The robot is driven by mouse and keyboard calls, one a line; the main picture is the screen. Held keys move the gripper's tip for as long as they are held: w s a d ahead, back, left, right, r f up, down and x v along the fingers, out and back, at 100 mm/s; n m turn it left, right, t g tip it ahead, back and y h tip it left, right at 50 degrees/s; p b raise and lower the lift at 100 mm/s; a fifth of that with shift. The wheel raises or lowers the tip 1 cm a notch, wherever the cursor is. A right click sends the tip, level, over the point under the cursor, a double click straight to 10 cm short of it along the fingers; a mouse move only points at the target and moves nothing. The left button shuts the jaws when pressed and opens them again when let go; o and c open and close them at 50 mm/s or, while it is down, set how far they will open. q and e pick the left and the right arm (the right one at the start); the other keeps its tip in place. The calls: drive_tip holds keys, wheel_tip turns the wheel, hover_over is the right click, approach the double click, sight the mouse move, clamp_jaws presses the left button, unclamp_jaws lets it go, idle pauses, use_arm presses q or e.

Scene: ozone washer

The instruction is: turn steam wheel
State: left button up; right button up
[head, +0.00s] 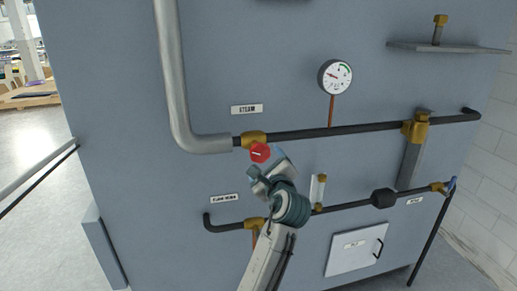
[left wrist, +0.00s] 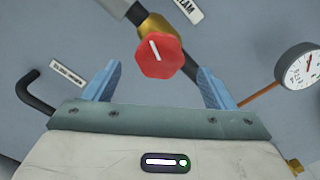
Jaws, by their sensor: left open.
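The steam wheel is a small red knob (head: 260,152) with a white mark, on a brass valve (head: 254,138) in the upper black pipe, below the "STEAM" label (head: 247,109). My left gripper (head: 267,168) is just below and right of the knob in the head view. In the left wrist view the red knob (left wrist: 160,56) appears between and slightly beyond the two open blue fingers (left wrist: 160,87). Nothing is held, and I see no contact with the knob. My right gripper is not in view.
A pressure gauge (head: 335,77) stands above the upper pipe. A lower black pipe (head: 345,207) with brass fittings runs beneath. A thick grey pipe (head: 172,85) comes down at the left. A white hatch (head: 356,248) and a metal shelf (head: 445,48) are on the right.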

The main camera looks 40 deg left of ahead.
sight(260, 154)
use_arm(q)
drive_tip(key=p+x, duration=0.2)
drive_tip(key=x, duration=0.5)
drive_tip(key=shift+w+a+r, duration=0.1)
drive_tip(key=shift+a, duration=0.15)
drive_tip(key=shift+w+a, duration=0.35)
drive_tip(key=c, duration=1)
